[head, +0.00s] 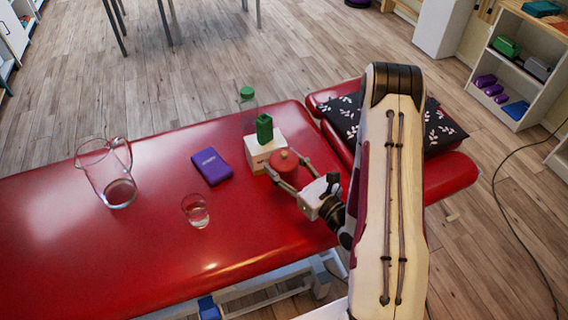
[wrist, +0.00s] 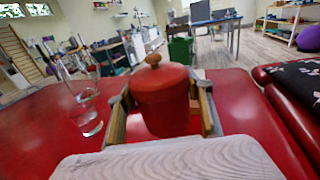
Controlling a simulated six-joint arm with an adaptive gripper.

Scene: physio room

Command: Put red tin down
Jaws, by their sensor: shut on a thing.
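The red tin (head: 284,163) is a small round canister with a lid. In the wrist view the red tin (wrist: 162,95) is upright and shows a wooden knob on top. My gripper (head: 281,172) is shut on its sides, with one finger on each side of it. The tin is over the red treatment table (head: 120,262), just in front of a white box (head: 258,152). I cannot tell whether its base touches the table; the base is not clearly seen.
A green object (head: 264,129) stands on the white box, with a green-capped bottle (head: 248,100) behind. A purple box (head: 211,166), a drinking glass (head: 196,211) and a glass jug (head: 106,174) stand to the left. A dark patterned cushion (head: 440,128) lies right. The table's front left is clear.

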